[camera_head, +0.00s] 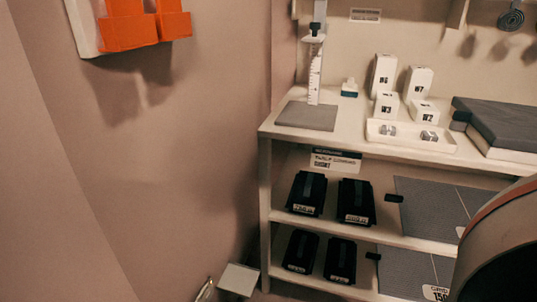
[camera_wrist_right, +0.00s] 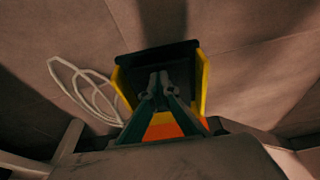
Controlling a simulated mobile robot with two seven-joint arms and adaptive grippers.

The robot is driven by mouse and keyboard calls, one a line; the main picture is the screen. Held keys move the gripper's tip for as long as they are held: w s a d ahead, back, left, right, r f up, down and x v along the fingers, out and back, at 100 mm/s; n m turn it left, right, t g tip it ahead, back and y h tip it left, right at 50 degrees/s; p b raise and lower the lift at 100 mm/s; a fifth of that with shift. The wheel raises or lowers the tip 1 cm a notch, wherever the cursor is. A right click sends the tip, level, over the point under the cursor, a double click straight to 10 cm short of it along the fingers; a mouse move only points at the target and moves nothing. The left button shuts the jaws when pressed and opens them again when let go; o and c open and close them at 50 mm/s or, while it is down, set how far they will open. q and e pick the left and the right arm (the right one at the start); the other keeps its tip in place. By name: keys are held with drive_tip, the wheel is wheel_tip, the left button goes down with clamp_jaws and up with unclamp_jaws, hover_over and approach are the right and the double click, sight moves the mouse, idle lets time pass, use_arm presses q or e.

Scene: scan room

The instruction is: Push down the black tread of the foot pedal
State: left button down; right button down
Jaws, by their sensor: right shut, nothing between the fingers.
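The foot pedal shows in the right wrist view, with a black tread (camera_wrist_right: 158,56) at its far end, yellow sides (camera_wrist_right: 203,82) and an orange part (camera_wrist_right: 162,131) nearer the camera. My right gripper (camera_wrist_right: 158,78) is shut and empty, its fingertips in front of the pedal, just below the tread's far edge in the picture. The fingers hide the middle of the pedal. I cannot tell whether the tips touch the tread. The pedal cannot be made out in the head view. My left gripper is in neither view.
A pale cable (camera_wrist_right: 85,88) lies looped left of the pedal on the floor. The head view shows a shelf unit (camera_head: 380,153) with boxes and panels, a wall at left, and a large curved thing (camera_head: 505,245) at the right edge. A small white-topped thing (camera_head: 240,279) stands low beside the shelf.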

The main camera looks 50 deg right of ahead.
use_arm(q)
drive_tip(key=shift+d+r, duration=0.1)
use_arm(e)
drive_tip(key=shift+w, duration=0.15)
